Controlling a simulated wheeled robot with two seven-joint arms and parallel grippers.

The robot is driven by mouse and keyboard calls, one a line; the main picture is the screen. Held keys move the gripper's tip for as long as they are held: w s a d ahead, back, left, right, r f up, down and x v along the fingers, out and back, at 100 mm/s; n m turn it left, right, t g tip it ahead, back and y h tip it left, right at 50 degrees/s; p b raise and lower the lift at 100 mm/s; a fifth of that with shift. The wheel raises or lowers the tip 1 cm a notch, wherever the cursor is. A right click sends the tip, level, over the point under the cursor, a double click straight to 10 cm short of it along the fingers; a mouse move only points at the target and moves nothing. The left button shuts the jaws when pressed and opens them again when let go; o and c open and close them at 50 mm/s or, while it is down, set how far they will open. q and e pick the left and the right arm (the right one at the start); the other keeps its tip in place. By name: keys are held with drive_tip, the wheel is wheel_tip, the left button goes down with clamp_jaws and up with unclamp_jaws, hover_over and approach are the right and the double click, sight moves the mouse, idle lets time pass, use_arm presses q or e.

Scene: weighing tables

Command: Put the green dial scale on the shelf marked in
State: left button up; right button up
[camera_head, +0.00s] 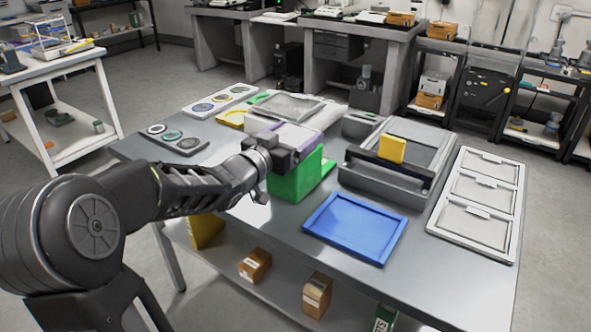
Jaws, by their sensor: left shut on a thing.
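A green block-shaped body (297,182), which looks like the green dial scale, is on or just above the grey table (262,222). Its dial face cannot be seen. My left gripper (285,148) is at its top and is shut on it, with the fingers partly hidden. A pale, purple-edged flat piece (298,137) shows just behind the gripper; I cannot tell whether it belongs to the scale. A lower shelf (285,290) under the table holds brown boxes. I can read no "in" mark on any shelf. My right gripper is not in view.
A blue tray (356,226) lies right of the green body. A grey tray unit with a yellow block (392,149) stands behind it. A white three-panel frame (478,197) lies at the right. A white shelved table (65,75) stands at the left, with floor between.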

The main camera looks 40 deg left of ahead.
use_arm(q)
drive_tip(key=shift+r, duration=0.2)
wheel_tip(320, 180, up, 10)
drive_tip(key=p, duration=0.2)
drive_tip(key=shift+p, duration=0.4)
idle(0.5)
